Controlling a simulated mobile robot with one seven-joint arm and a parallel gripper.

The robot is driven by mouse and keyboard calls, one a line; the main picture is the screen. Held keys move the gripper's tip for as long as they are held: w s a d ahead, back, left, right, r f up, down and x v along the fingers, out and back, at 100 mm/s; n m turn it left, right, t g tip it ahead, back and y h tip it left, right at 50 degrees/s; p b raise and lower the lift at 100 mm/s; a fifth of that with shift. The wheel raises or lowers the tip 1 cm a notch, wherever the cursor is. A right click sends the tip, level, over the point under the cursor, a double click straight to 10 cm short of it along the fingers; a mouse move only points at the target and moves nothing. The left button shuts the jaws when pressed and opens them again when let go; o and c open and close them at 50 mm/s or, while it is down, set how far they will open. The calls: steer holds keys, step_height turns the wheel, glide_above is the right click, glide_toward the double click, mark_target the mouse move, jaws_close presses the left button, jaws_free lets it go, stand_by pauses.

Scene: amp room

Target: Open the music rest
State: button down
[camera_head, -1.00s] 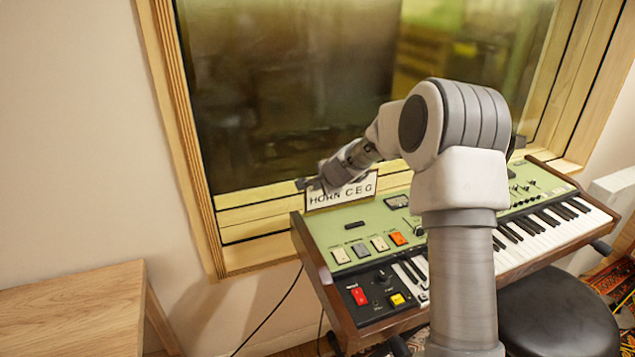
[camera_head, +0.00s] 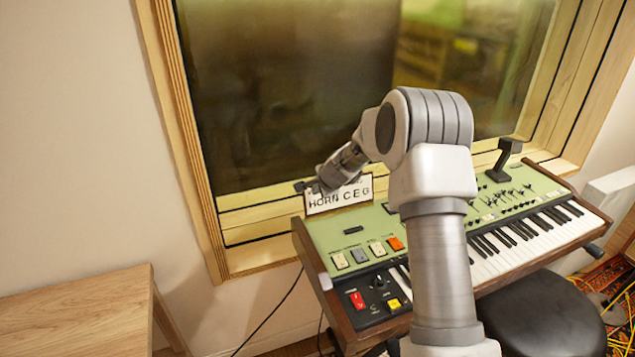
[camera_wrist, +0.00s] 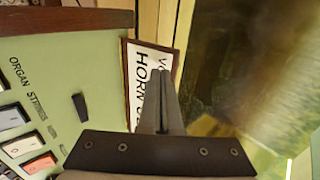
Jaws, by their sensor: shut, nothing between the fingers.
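The organ keyboard (camera_head: 350,255) has a green top panel and dark wooden ends. A white card in a brown frame (camera_head: 338,201), lettered HORN C E G, stands at its back left edge; it also shows in the wrist view (camera_wrist: 143,85). A dark angled bracket (camera_head: 505,158) stands up at the back right of the panel. I cannot tell which part is the music rest. My gripper (camera_head: 305,187) is at the card's upper left. In the wrist view its shut fingers (camera_wrist: 159,73) overlap the card; I cannot tell if they touch it. My arm hides the panel's middle.
A window with a wooden frame (camera_head: 235,262) is close behind the organ. Coloured switches (camera_head: 396,243) line the panel's left. A small black part (camera_head: 354,229) sits above them. A black stool (camera_head: 540,315) is in front, and a wooden table (camera_head: 80,310) is at left.

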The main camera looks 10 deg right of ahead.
steer(key=shift+w+r+p, duration=0.2)
steer(key=shift+r+p, duration=0.1)
steer(key=shift+p, duration=0.6)
steer(key=shift+w+a+f+p, duration=0.2)
steer(key=shift+w+p, duration=0.2)
steer(key=shift+w, duration=0.2)
